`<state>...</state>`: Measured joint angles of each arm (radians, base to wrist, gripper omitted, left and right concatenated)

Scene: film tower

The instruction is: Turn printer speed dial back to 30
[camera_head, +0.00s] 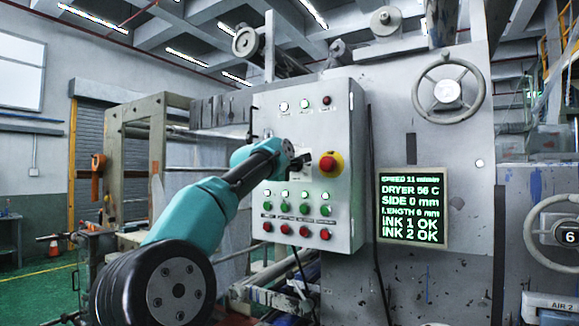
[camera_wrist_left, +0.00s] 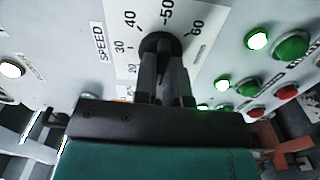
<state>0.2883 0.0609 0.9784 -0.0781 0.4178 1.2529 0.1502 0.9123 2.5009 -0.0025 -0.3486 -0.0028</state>
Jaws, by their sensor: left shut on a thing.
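The black speed dial (camera_wrist_left: 155,41) sits on a white plate marked SPEED in the left wrist view, with 20, 30, 40, 50 and 60 around it. My left gripper (camera_wrist_left: 166,58) is shut on this dial. In the head view, my left gripper (camera_head: 300,164) reaches the grey control panel (camera_head: 345,105), and it mostly hides the dial there. The fingers cover part of the dial, so I cannot tell which number it points to. The green-lettered display (camera_head: 412,208) right of the panel reads SPEED 11. My right gripper is not in view.
A red mushroom button on a yellow base (camera_head: 330,164) stands close right of the gripper. Rows of green and red buttons (camera_head: 300,232) lie below it. A large handwheel (camera_head: 448,88) is mounted at the upper right.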

